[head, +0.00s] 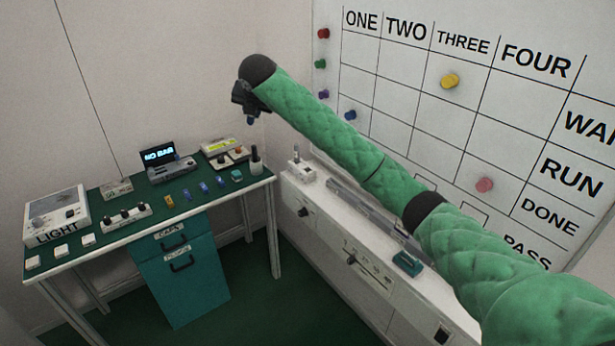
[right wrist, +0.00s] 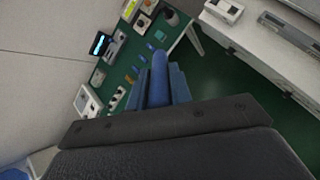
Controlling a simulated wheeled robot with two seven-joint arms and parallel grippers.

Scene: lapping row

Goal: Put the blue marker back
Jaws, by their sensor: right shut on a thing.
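The blue marker (right wrist: 158,80) is an elongated blue thing with a rounded end, held between the two fingers of my right gripper (right wrist: 160,85) in the right wrist view. In the head view, my right gripper (head: 249,106) is at the end of the green-sleeved arm, in the air between the desk and the white board (head: 400,70). Only a small blue tip of the marker (head: 250,121) shows below it there; the rest is hidden by the gripper. My left gripper is not in view.
A pale cabinet (head: 330,228) runs under the board. Round pieces, including a blue one (head: 350,115) and a yellow one (head: 450,81), are on the board.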

